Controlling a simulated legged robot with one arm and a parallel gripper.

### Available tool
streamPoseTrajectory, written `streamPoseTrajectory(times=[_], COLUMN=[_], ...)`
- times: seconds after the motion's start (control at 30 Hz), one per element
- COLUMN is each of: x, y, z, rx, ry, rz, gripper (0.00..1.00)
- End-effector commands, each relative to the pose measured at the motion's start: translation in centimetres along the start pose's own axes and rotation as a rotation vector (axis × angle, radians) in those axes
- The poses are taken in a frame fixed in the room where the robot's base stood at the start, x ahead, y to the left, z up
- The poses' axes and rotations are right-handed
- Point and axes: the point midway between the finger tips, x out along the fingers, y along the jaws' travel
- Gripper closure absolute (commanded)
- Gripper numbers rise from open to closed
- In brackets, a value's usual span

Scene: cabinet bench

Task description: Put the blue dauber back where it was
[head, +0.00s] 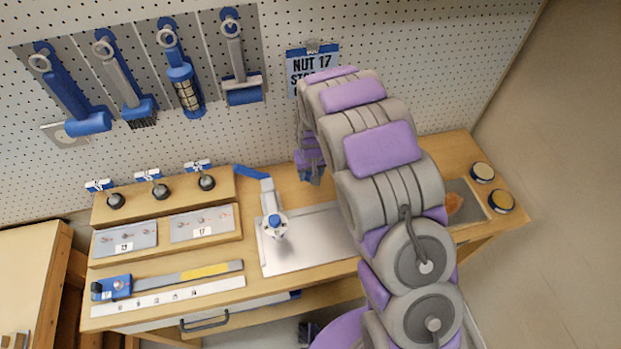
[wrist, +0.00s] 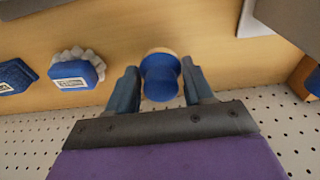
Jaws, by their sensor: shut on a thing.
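The blue dauber (wrist: 160,80) is a rounded blue knob with a pale cream far end. It shows in the wrist view, between the two fingers of my gripper (wrist: 159,68), which is shut on it. The wooden bench top lies beyond it; I cannot tell whether the dauber touches it. In the head view my gripper (head: 311,172) is partly visible behind my arm, over the back of the bench, and the dauber is hidden there.
In the wrist view a white scalloped piece with a blue base (wrist: 75,70) and a blue block (wrist: 14,76) sit left of the dauber. In the head view, a blue-and-grey tool (head: 272,222) stands on a metal plate (head: 310,242). Two round tins (head: 482,172) sit at right.

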Motion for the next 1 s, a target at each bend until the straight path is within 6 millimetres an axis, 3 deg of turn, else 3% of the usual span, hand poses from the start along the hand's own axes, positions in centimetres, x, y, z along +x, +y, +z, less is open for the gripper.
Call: streamPoseTrajectory(times=[0.27,0.6,0.63,0.87,1.0], x=[3.3,3.5,3.5,3.5,3.5], y=[-0.2,-0.1,0.0,-0.1,-0.1], z=[0.5,0.5,0.5,0.5,0.5], rx=[0.0,0.0,0.0,0.0,0.0], ry=[-0.006,-0.002,-0.002,-0.001,-0.002], rz=[0.001,0.0,0.0,0.001,0.001], gripper=[0.77,0.77,0.46,0.24,0.23])
